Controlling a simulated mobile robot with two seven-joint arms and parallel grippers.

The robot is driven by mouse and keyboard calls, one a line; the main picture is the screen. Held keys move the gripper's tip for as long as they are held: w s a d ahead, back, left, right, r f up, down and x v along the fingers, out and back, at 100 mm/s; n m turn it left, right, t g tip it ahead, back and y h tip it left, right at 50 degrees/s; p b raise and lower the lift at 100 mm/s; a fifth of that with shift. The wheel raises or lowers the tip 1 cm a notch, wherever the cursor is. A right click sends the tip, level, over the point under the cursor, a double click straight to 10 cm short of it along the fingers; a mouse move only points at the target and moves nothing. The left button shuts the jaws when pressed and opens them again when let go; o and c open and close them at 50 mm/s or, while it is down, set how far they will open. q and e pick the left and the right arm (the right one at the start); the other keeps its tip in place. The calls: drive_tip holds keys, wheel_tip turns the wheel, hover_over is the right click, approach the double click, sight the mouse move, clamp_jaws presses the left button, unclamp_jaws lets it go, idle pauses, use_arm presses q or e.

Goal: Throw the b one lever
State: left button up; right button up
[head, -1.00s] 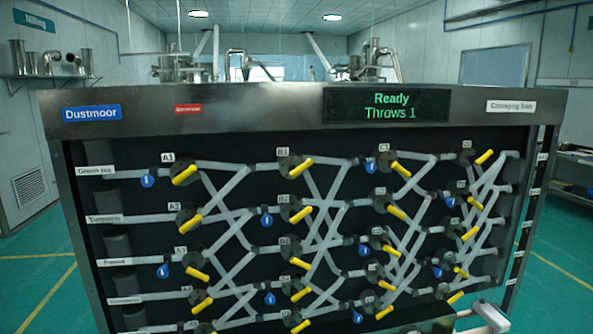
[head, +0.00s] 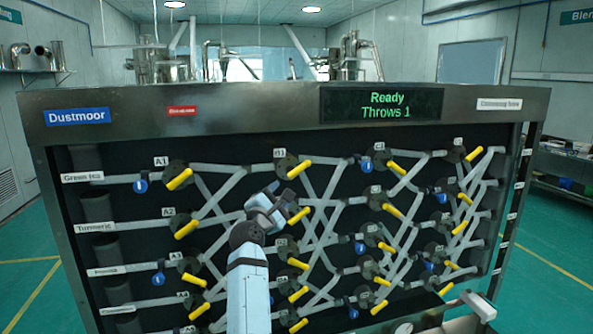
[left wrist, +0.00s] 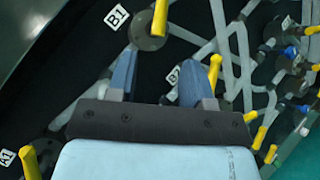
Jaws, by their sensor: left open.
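The B1 lever (head: 299,168) is a yellow handle on a dark round hub in the top row of the panel, slanting up to the right of its hub. In the left wrist view the B1 lever (left wrist: 160,18) is at the top edge, partly cut off, beside its B1 label (left wrist: 117,16). My left gripper (head: 279,192) is open and empty, just below the B1 hub in the head view. In the left wrist view its two blue fingers (left wrist: 155,62) point towards the B1 hub, apart from the handle. My right gripper is not in view.
The B2 lever (head: 299,215) is close to the right of my left gripper; A1 (head: 179,179) is farther left. Grey pipes and several yellow levers with blue tags cover the panel. The display (head: 381,105) reads "Ready, Throws 1".

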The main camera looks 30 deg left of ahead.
sight(296, 173)
use_arm(q)
drive_tip(key=p+x, duration=0.2)
drive_tip(key=x, duration=0.9)
drive_tip(key=shift+r+p, duration=0.2)
drive_tip(key=shift+p, duration=0.1)
drive_tip(key=shift+w+a, duration=0.1)
drive_tip(key=shift+w, duration=0.55)
drive_tip(key=shift+w+a, duration=0.1)
drive_tip(key=shift+w, duration=0.15)
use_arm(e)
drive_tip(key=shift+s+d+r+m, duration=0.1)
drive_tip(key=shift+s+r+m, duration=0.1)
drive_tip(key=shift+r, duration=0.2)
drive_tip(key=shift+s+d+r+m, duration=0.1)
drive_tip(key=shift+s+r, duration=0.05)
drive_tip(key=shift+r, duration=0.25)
use_arm(q)
drive_tip(key=shift+s, duration=0.1)
drive_tip(key=c, duration=0.7)
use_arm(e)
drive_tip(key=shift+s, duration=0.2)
